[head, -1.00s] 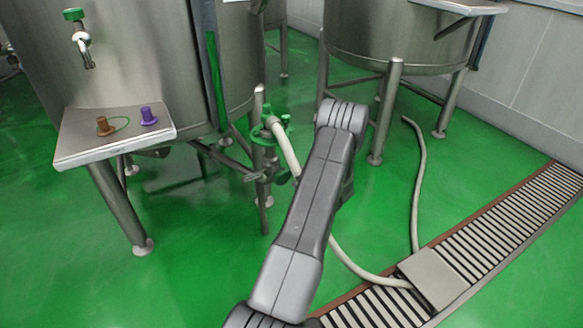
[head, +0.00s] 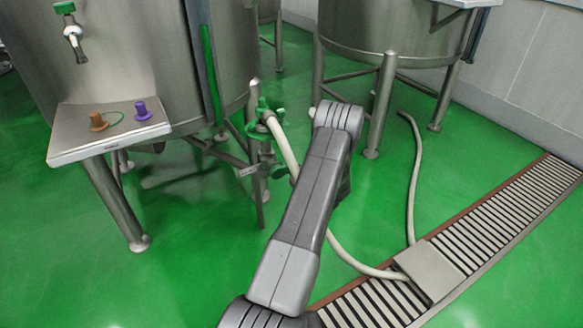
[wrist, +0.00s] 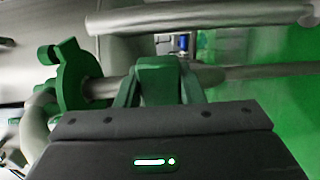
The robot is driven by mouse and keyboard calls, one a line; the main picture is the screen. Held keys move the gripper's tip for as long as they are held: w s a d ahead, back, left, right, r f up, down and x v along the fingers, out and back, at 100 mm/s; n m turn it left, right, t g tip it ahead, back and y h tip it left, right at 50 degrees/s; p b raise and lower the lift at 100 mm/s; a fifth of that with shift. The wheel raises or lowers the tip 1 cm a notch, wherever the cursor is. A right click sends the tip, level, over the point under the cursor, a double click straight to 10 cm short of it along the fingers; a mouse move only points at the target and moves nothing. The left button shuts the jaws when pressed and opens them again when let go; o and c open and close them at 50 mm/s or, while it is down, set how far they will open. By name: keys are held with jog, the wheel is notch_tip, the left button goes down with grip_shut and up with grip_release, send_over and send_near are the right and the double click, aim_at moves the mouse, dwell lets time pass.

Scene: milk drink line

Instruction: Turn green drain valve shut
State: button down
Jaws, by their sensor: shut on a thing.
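The green drain valve shows in the wrist view as a green handle (wrist: 158,82) on a metal pipe, between the two fingers of my gripper (wrist: 160,88). My gripper is shut on this handle. A green round fitting (wrist: 75,75) with a notched rim sits on the same pipe, left of the fingers. In the head view the green fitting (head: 262,131) is by the tank's leg, left of my arm. My gripper's fingers cannot be made out there, and the handle's exact angle is hard to tell.
A pale hose (head: 340,250) runs from the fitting behind my arm to the drain cover (head: 430,268). Steel tanks (head: 130,60) stand left and behind. A small shelf (head: 75,150) holds a brown knob (head: 98,122) and a purple knob (head: 142,110).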

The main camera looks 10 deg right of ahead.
jog(key=shift+f, duration=0.1)
jog(key=c, duration=1)
grip_release()
jog(key=shift+o, duration=0.2)
jog(key=p+v, duration=0.2)
jog(key=v, duration=1.2)
jog(key=shift+w, duration=0.1)
jog(key=b+x, duration=0.2)
jog(key=x, duration=1.1)
jog(key=shift+w+a, duration=0.15)
jog(key=shift+w, duration=0.25)
jog(key=shift+s, duration=0.1)
